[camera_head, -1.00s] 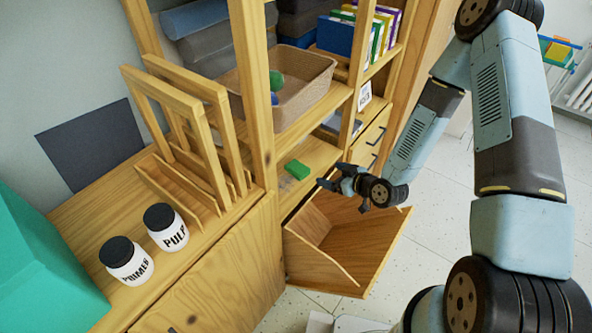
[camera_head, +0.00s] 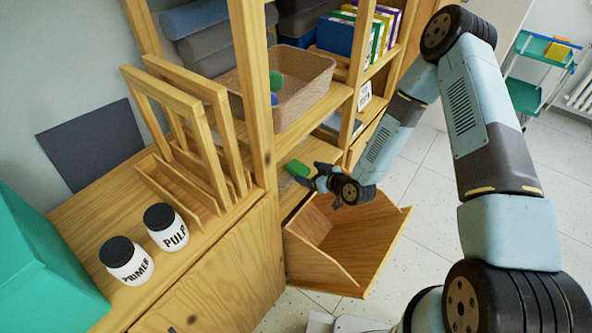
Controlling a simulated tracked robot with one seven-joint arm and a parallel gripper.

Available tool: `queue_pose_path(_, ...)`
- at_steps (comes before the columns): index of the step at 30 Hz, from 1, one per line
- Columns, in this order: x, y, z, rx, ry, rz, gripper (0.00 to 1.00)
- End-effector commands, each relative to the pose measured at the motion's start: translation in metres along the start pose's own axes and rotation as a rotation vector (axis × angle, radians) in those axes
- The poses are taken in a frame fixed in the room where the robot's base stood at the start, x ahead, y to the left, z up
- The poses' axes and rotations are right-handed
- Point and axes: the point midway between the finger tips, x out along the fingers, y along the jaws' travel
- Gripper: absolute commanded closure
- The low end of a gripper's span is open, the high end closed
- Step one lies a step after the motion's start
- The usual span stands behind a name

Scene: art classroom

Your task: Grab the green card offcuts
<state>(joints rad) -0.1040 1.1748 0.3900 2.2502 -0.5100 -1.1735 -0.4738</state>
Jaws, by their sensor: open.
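The stack's right end is partly hidden behind the fingers.
An open wooden tilt-out bin (camera_head: 365,262) lies below my gripper. A shelf post (camera_head: 253,95) stands left of the offcuts. A woven basket (camera_head: 303,101) sits on the shelf above. Wooden frames in a rack (camera_head: 187,187) and two jars, PRIMER (camera_head: 127,261) and PULP (camera_head: 166,227), stand left.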

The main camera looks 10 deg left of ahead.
Motion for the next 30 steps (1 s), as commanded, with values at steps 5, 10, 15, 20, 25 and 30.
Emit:
queue_pose_path(5,0.023,-0.002,0.002,0.001,0.001,-0.001,0.12)
queue_pose_path(10,0.043,-0.002,0.002,0.0,0.001,-0.001,0.12)
queue_pose_path(15,0.05,-0.002,0.002,0.0,0.001,0.0,0.12)
queue_pose_path(20,0.049,-0.002,0.002,0.0,0.001,0.0,0.12)
queue_pose_path(25,0.049,-0.003,0.002,0.0,0.001,-0.001,0.27)
queue_pose_path(30,0.049,-0.003,0.002,0.0,0.0,-0.001,0.43)
